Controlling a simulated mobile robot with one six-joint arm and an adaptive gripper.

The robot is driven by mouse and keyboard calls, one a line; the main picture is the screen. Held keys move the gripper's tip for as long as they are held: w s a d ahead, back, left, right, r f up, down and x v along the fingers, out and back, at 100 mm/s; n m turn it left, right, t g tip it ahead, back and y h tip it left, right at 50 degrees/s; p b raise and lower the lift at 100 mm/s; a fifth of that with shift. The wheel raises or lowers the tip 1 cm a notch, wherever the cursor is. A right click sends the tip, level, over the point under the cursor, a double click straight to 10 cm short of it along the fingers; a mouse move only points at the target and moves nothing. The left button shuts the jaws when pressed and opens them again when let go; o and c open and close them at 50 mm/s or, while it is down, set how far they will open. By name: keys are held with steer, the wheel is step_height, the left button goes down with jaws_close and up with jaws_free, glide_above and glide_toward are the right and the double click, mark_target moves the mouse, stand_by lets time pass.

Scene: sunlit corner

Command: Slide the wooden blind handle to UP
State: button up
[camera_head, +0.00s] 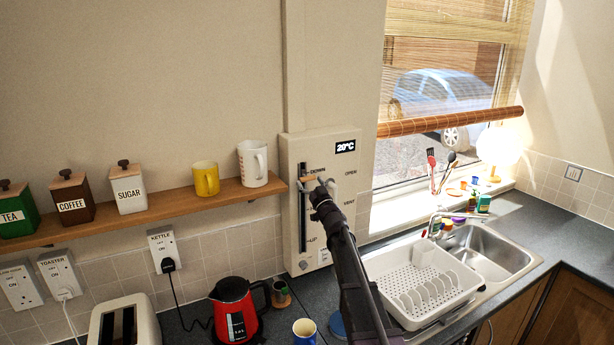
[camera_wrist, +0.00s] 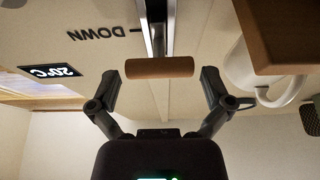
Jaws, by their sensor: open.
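The wooden blind handle (camera_head: 308,179) is a short, light-brown bar on a dark vertical slot in the cream wall panel (camera_head: 290,160). It sits near the slot's upper end, beside the DOWN label; the UP label is near the lower end. In the wrist view, which is upside down, the handle (camera_wrist: 160,67) lies across the metal track between my two fingers, with a gap on each side. My gripper (camera_wrist: 160,76) is open and empty. In the head view my gripper (camera_head: 322,187) is at the panel, just right of the handle, partly covering the panel's face.
A wooden shelf (camera_head: 225,193) with a white mug (camera_head: 252,163), a yellow mug and canisters ends just left of the panel. The red kettle (camera_head: 235,312) stands on the counter below. The dish rack (camera_head: 422,285) and sink are to the right. The woven blind (camera_head: 450,121) hangs partway down the window.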

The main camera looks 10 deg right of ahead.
steer(key=shift+w+a+r, duration=0.2)
steer(key=shift+w+r, duration=0.1)
steer(key=shift+w, duration=0.35)
